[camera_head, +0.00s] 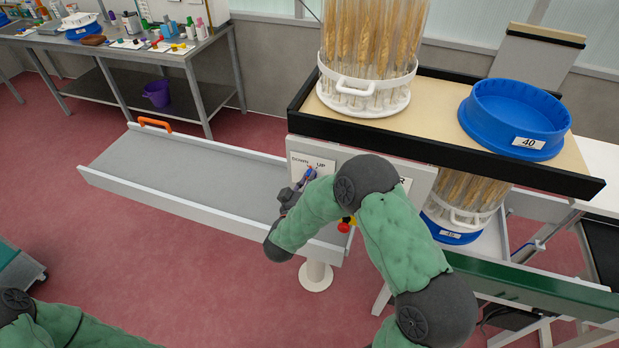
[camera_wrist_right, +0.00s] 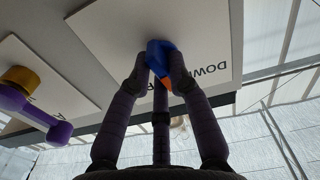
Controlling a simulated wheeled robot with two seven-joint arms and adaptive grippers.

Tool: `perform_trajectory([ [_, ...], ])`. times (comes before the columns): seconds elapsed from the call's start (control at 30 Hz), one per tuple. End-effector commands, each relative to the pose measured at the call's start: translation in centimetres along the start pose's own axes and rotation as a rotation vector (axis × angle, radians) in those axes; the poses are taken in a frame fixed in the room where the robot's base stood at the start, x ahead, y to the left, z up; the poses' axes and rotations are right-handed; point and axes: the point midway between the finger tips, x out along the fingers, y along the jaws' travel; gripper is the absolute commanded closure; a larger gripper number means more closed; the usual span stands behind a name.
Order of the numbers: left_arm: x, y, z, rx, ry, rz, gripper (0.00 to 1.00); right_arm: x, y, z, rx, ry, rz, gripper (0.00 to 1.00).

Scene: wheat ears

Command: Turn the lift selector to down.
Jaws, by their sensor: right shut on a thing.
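The lift selector is a blue knob (camera_wrist_right: 158,52) with an orange pointer on a white plate (camera_wrist_right: 205,30). The word DOWN on the plate reads upside down in the right wrist view. In the head view the plate (camera_head: 299,160) carries DOWN at left and UP at right. My left gripper is out of view.
A red and yellow button (camera_head: 346,224) sits below the plate, close to my right arm. A grey tray platform (camera_head: 185,178) extends left. The bench above holds a wheat-ear rack (camera_head: 365,95) and a blue tub (camera_head: 514,112) marked 40. The red floor at left is open.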

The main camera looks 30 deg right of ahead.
Motion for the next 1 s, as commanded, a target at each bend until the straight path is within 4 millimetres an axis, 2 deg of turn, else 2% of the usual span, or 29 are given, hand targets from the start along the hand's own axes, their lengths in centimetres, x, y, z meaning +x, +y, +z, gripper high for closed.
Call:
perform_trajectory([
  [0.2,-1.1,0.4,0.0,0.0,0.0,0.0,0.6,0.0,0.0,-0.2,-0.169,-0.001,0.0,1.0],
  [0.5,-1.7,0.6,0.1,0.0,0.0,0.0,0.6,0.0,-0.1,-0.1,-0.316,-0.001,0.0,1.0],
  [1.0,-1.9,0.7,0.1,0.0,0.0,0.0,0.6,0.0,-0.1,-0.1,-0.367,0.0,-0.001,1.0],
])
